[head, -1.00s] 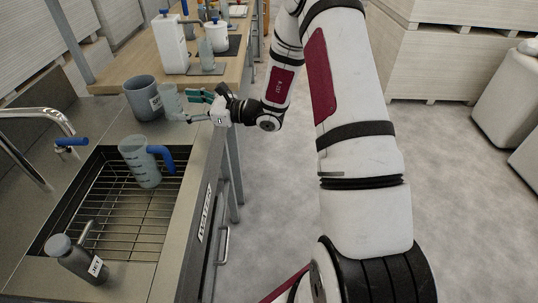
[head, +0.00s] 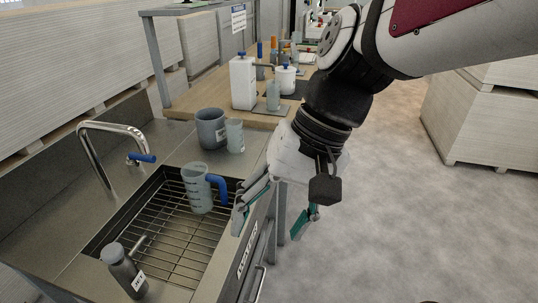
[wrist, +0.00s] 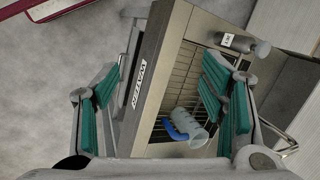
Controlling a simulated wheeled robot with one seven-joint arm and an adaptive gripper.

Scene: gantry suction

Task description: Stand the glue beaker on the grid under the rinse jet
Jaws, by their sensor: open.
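A translucent measuring beaker with a blue handle (head: 198,188) stands upright on the wire grid (head: 165,239) in the sink, near its back end. It also shows in the wrist view (wrist: 197,134). A smaller translucent beaker (head: 235,137) stands on the steel counter beside a grey pot (head: 211,129). I cannot tell which is the glue beaker. The rinse jet, a grey bottle-shaped fitting labelled JET (head: 123,271), stands at the sink's front rim with its spout over the grid; it also shows in the wrist view (wrist: 243,43). My gripper (head: 275,214) is open and empty by the sink's right edge.
A curved tap with a blue lever (head: 110,130) stands at the sink's left. Behind, a wooden bench holds a white canister (head: 243,83) and a white lidded jar (head: 286,79). The front of the grid is clear. Open floor lies right.

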